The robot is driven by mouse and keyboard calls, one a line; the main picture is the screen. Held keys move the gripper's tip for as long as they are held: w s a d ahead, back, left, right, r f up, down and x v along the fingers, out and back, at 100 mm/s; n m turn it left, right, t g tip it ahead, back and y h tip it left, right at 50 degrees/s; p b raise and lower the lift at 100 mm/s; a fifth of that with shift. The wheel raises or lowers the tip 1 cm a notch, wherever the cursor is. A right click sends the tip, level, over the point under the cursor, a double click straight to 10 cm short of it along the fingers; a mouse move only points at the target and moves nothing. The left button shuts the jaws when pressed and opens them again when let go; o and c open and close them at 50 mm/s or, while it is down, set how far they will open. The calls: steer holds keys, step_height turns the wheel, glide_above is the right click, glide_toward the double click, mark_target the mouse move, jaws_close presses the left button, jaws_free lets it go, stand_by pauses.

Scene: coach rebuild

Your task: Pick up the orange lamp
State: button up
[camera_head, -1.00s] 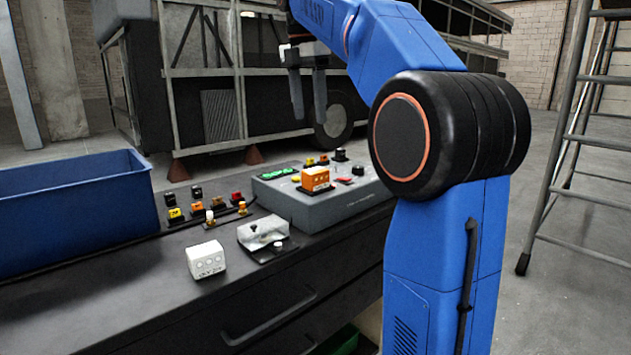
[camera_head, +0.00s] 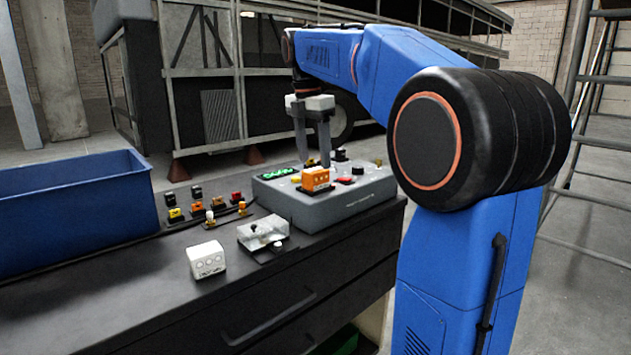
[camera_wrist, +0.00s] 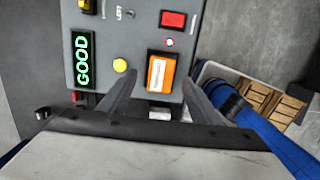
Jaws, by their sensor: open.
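The orange lamp (camera_head: 316,179), a box-shaped orange piece with a pale marked face, sits on the grey control panel (camera_head: 330,208). In the wrist view the orange lamp (camera_wrist: 161,78) shows as an orange rectangle with a white label, between the finger tips. My gripper (camera_head: 314,160) points down over the panel, open and empty. In the head view its fingers are just above and behind the lamp. In the wrist view the gripper (camera_wrist: 160,77) has one finger on each side of the lamp. I cannot tell the exact height of the tips.
The panel also carries a green GOOD display (camera_wrist: 82,59), a yellow button (camera_wrist: 120,65) and a red button (camera_wrist: 173,19). Several small coloured caps, a clear-covered switch (camera_head: 263,232) and a white box (camera_head: 207,259) stand left on the bench. A blue bin (camera_head: 75,215) is far left.

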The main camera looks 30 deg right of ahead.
mark_target(315, 170)
steer(key=shift+d+f, duration=0.15)
steer(key=shift+f, duration=1.2)
steer(key=shift+d+f, duration=0.1)
steer(key=shift+f, duration=1.2)
steer(key=c, duration=1.3)
